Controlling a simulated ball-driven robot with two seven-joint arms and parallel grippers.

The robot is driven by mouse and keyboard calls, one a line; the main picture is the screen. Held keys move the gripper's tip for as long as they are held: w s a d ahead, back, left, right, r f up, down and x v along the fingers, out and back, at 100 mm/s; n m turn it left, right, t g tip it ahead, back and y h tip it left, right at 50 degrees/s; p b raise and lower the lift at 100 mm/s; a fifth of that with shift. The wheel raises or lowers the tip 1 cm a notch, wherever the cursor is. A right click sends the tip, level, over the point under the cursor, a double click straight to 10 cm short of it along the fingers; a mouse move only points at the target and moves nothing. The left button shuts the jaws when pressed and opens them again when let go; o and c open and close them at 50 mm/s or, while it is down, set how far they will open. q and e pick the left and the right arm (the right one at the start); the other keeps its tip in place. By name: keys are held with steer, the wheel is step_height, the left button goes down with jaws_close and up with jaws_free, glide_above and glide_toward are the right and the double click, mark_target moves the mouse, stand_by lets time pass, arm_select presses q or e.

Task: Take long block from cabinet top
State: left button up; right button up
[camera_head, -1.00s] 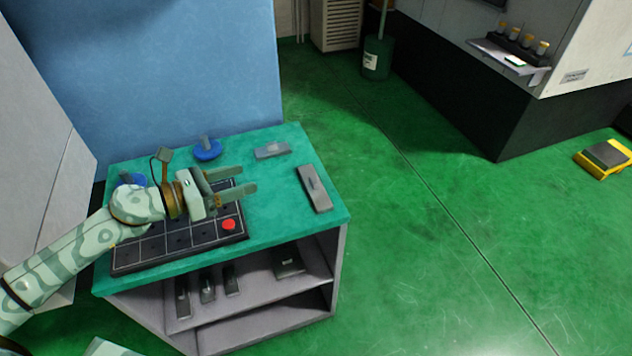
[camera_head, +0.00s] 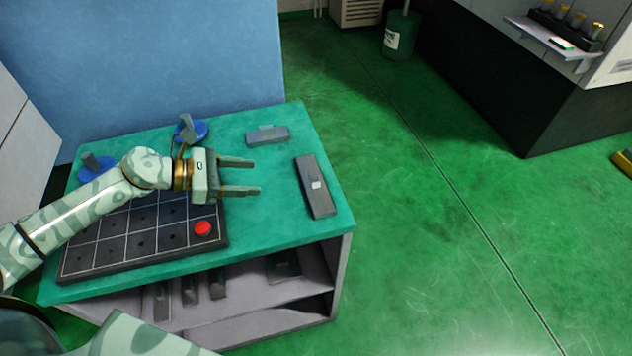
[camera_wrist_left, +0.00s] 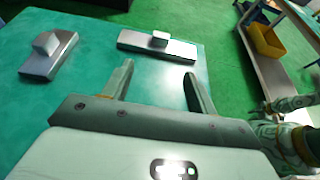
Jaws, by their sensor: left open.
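The long block (camera_head: 314,188) is a dark grey bar with a small light square piece on top. It lies near the right edge of the green cabinet top (camera_head: 270,225); in the left wrist view it shows as a grey bar (camera_wrist_left: 181,50) beyond the fingers. A shorter grey block (camera_head: 267,136) lies at the back, and shows at the left wrist view's left (camera_wrist_left: 48,58). My left gripper (camera_head: 258,178) is open and empty above the cabinet top, left of the long block and apart from it. My right gripper is not in view.
A dark gridded tray (camera_head: 75,265) with a red button (camera_head: 203,229) lies under my left arm. Two blue round-based items (camera_head: 200,131) stand at the back left. A shelf below (camera_head: 250,310) holds several dark blocks. Green floor is free to the right.

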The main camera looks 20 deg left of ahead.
arm_select(q)
glide_toward(310, 176)
steer(key=x, duration=0.4)
steer(key=shift+s+d+f, duration=0.1)
steer(key=shift+f, duration=0.25)
steer(key=x, duration=0.5)
steer(key=shift+w+d+r, duration=0.15)
steer(key=shift+w+r, duration=0.05)
jaws_close()
